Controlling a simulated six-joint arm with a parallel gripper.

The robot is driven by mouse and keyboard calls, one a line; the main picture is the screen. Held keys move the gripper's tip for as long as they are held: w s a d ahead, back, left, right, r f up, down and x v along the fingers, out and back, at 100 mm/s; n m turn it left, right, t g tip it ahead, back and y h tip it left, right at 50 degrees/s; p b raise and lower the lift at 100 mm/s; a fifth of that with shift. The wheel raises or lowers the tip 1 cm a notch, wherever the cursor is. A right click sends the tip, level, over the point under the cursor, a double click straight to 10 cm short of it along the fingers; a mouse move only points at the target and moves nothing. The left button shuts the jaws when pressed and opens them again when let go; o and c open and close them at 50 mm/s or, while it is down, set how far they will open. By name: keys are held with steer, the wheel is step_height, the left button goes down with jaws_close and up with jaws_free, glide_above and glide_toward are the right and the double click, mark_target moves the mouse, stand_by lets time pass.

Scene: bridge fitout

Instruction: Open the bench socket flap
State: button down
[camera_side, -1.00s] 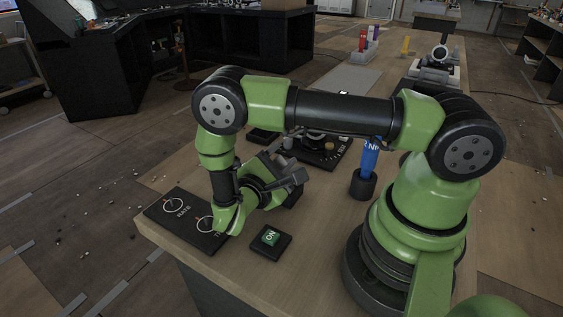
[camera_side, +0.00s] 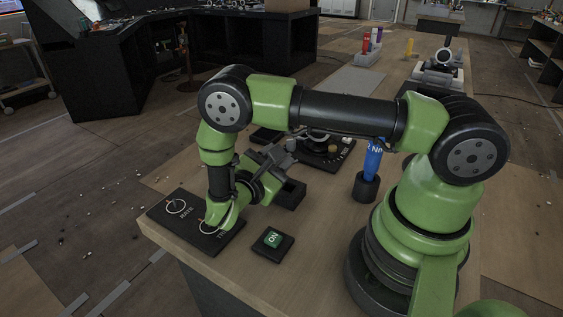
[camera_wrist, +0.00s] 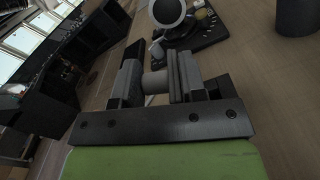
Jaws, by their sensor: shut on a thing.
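The bench socket is a low dark box (camera_side: 291,194) on the bench, just below and right of my gripper (camera_side: 279,156) in the side view. My gripper is tilted and sits above the box's far left edge. In the wrist view my gripper (camera_wrist: 157,82) is shut on a light grey rounded piece (camera_wrist: 155,81), which I take to be part of the flap. The fingers hide most of the flap, so its exact angle cannot be told.
A panel with two ring dials (camera_side: 176,207) lies at the bench's front left. A green ON button (camera_side: 272,240) is nearby. A blue cylinder stands in a black holder (camera_side: 365,187) to the right. A dark dial unit (camera_side: 322,154) sits behind the gripper.

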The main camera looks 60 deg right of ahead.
steer(key=w+n, duration=0.1)
steer(key=n, duration=0.1)
steer(key=w+n, duration=0.1)
steer(key=n, duration=0.1)
steer(key=shift+w+f, duration=0.1)
steer(key=shift+w, duration=0.25)
steer(key=shift+w+f+n, duration=0.25)
steer(key=shift+w+n, duration=0.25)
steer(key=shift+n, duration=0.6)
steer(key=shift+w+f+n, duration=0.25)
steer(key=shift+w+n, duration=0.2)
steer(key=shift+n, duration=0.65)
steer(key=c, duration=0.8)
jaws_free()
steer(key=a, duration=1)
